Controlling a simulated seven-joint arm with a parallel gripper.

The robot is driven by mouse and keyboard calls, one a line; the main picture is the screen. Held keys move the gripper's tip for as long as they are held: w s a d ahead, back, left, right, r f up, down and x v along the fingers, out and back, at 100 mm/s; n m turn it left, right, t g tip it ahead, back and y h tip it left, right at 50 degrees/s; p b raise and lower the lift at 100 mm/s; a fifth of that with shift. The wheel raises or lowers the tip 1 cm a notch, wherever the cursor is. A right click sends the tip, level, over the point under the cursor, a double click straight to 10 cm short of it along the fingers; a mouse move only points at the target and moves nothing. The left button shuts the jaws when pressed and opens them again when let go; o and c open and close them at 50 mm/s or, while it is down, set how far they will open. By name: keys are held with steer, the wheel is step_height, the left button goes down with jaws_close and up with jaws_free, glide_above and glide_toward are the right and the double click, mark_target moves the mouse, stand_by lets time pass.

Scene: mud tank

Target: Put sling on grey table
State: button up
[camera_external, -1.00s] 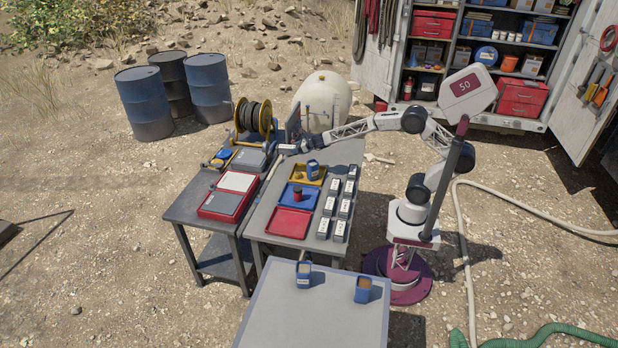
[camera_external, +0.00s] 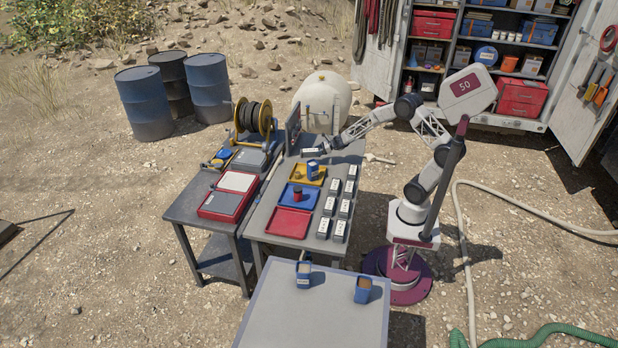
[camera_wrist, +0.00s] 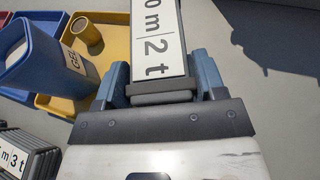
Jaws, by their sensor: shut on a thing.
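My gripper (camera_external: 325,148) is shut on a sling pack with a white label (camera_external: 312,152), above the far end of the middle table. In the wrist view the pack (camera_wrist: 158,35) sits between the two blue-grey fingers (camera_wrist: 162,82); the label reads "m 2t", its upper part cut off. Other dark packs with white labels (camera_external: 340,230) stand in two rows on the middle table; one in the wrist view (camera_wrist: 22,155) reads "m 3t". The middle table (camera_external: 262,215) is dark grey; the front table (camera_external: 300,325) is lighter grey.
The middle table bears a yellow tray (camera_external: 296,178), a blue tray (camera_external: 287,200) and a red tray (camera_external: 275,222). A blue container (camera_wrist: 50,55) is at the yellow tray. Two blue containers (camera_external: 362,290) stand on the front table, with clear space before them.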

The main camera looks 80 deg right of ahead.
glide_above(337, 161)
steer(key=w, duration=0.2)
steer(key=shift+n+y, duration=0.3)
steer(key=f, duration=0.4)
steer(key=shift+s+a, duration=0.25)
steer(key=shift+a, duration=0.15)
steer(key=shift+s+d+f, duration=0.15)
steer(key=shift+s+f, duration=0.05)
steer(key=shift+s, duration=0.5)
steer(key=shift+f, duration=0.15)
steer(key=shift+f, duration=1.4)
steer(key=shift+f, duration=0.1)
steer(key=o, duration=1.1)
steer(key=shift+o, duration=0.2)
steer(key=shift+v, duration=6.05)
